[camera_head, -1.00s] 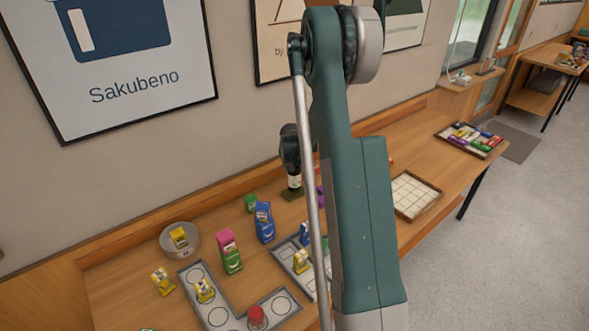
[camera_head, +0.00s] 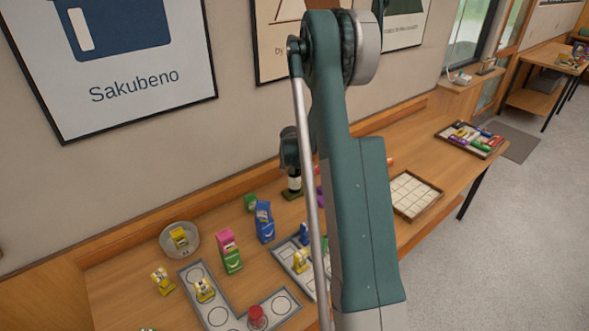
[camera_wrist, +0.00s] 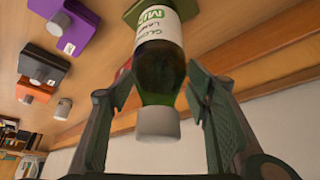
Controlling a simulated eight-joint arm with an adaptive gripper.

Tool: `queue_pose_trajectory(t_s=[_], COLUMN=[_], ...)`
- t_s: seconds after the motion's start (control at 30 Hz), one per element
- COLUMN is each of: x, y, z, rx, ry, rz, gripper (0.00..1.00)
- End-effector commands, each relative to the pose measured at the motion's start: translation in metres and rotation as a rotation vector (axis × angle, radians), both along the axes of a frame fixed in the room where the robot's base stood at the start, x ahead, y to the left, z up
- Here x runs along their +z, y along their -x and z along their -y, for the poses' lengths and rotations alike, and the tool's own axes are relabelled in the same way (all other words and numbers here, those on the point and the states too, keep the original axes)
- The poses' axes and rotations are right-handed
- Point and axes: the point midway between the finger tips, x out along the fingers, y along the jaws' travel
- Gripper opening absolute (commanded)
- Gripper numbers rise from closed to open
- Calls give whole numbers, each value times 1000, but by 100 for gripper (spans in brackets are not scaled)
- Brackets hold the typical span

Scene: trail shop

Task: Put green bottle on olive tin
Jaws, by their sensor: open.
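The green bottle (camera_wrist: 158,72) has a white label and a pale grey cap. In the wrist view it lies between the two fingers of my gripper (camera_wrist: 160,92), which are open with visible gaps on both sides. The bottle's base meets the flat olive tin (camera_wrist: 186,8), and the bottle appears to stand upright on it. In the head view the olive tin (camera_head: 292,195) sits on the table near the wall, with the bottle's pale label (camera_head: 294,183) just above it. My gripper hides the bottle's top there.
Blue (camera_head: 264,222) and pink-green (camera_head: 228,251) cartons stand left of the tin. A purple box (camera_wrist: 73,30) and an orange box (camera_wrist: 44,75) are close by in the wrist view. A gridded tray (camera_head: 415,194) lies right of my arm.

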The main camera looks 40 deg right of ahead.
Motion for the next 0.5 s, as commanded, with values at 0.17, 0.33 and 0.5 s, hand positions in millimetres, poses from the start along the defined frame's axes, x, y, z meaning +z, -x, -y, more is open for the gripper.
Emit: queue_pose_trajectory(t_s=[0.17, 0.33, 0.5], x=[2, 8, 20], y=[0, 2, 7], z=[0, -2, -6], rx=[0, 0, 0], ry=[0, 0, 0], rz=[0, 0, 0], gripper=[49, 49, 49])
